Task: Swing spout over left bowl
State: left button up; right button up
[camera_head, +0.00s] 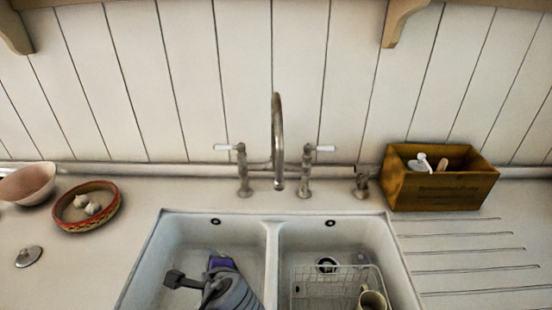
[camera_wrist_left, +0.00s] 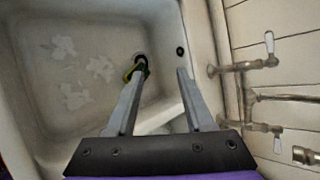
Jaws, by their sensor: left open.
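The metal spout (camera_head: 278,130) rises from the tap at the back of the double sink and curves forward. Its tip hangs about in line with the divider (camera_head: 273,235) between the bowls. The left bowl (camera_head: 185,240) is white. My left gripper (camera_head: 190,285), purple and grey, is low over it in front of the spout, apart from it. In the left wrist view my left gripper (camera_wrist_left: 158,75) is open with nothing between its fingers. The spout (camera_wrist_left: 285,97) shows there at the right, clear of the fingers. My right gripper is not in view.
White-levered tap handles (camera_head: 242,168) and (camera_head: 306,170) flank the spout. The right bowl (camera_head: 375,250) holds a wire rack (camera_head: 310,285) and a mug (camera_head: 373,299). A wooden box (camera_head: 440,192) stands at right, a garlic dish (camera_head: 70,222) and pink bowl (camera_head: 28,185) at left.

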pick_arm(q)
jog(key=w+d+r+m+t, duration=0.4)
jog(key=w+d+r+m, duration=0.1)
jog(key=d+r+m, duration=0.35)
jog(key=m+t, duration=0.4)
jog(key=m, duration=0.3)
send_near(276, 143)
notch_tip(276, 143, down, 5)
jog(key=w, duration=0.2)
jog(key=x, duration=1)
jog(key=shift+w+h, duration=0.15)
jog(key=shift+h, duration=0.25)
jog(key=shift+c, duration=0.3)
grip_shut()
